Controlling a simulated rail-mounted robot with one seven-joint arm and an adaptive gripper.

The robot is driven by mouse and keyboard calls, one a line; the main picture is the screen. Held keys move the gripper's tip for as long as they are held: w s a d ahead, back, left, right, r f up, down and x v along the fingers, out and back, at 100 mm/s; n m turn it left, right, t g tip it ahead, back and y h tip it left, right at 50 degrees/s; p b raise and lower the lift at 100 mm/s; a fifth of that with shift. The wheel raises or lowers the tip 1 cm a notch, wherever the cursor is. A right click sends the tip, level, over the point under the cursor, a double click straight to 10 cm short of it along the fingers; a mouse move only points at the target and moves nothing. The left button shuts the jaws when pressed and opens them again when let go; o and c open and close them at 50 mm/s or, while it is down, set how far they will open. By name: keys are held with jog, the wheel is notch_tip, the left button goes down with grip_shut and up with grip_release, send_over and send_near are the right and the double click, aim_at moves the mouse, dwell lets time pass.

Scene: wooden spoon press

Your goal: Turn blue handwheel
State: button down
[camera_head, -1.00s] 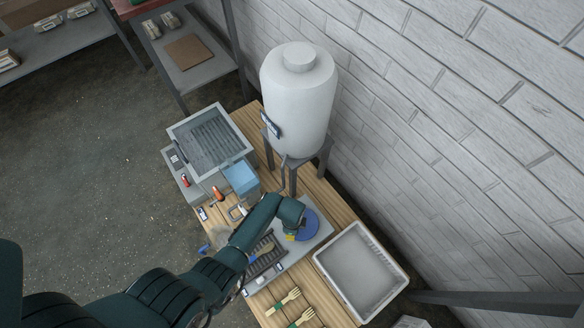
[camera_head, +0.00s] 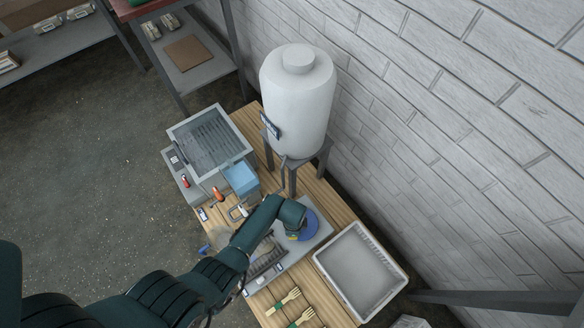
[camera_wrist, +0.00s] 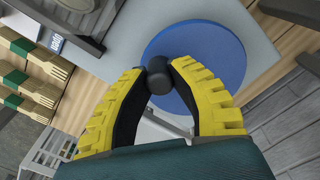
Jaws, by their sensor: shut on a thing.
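The blue handwheel (camera_head: 309,226) is a flat blue disc on the grey press plate, partly hidden by my arm in the head view. In the wrist view the handwheel (camera_wrist: 205,60) fills the upper middle, with a dark round knob (camera_wrist: 159,76) near its rim. My gripper (camera_wrist: 157,72) has two yellow ridged fingers curved in around that knob, one on each side, shut on it. In the head view the gripper is mostly hidden behind my arm, with a bit of yellow showing beside the disc.
A white empty tray (camera_head: 364,275) lies right of the press. Wooden forks (camera_head: 290,297) with green bands lie at the front of the table. A white tank (camera_head: 298,95) on a grey stand rises behind. A grey machine with a glass-like lid (camera_head: 207,140) stands at the back left.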

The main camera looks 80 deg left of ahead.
aim_at(313, 228)
jog(key=n, duration=0.1)
jog(key=w+d+n, duration=0.1)
jog(key=n, duration=0.1)
jog(key=shift+n+p, duration=0.3)
jog(key=n, duration=0.1)
jog(key=w+n, duration=0.1)
jog(key=n, duration=0.1)
jog(key=shift+w+d+n, duration=0.2)
jog(key=shift+d+n, duration=0.1)
jog(key=shift+d, duration=0.05)
jog(key=n, duration=0.1)
jog(key=w+n, duration=0.1)
jog(key=n, duration=0.1)
jog(key=shift+w+d+f+n, duration=0.1)
jog(key=shift+w+n, duration=0.2)
jog(key=w+n+b, duration=0.1)
jog(key=n, duration=0.1)
jog(key=shift+n, duration=0.4)
jog(key=n, duration=0.1)
jog(key=w+n, duration=0.1)
jog(key=n, duration=0.1)
jog(key=a+n, duration=0.1)
jog(key=shift+w, duration=0.35)
jog(key=n, duration=0.2)
jog(key=w+a+n, duration=0.1)
jog(key=n, duration=0.1)
jog(key=a+n, duration=0.1)
jog(key=shift+w+n, duration=0.15)
jog(key=shift+n, duration=0.25)
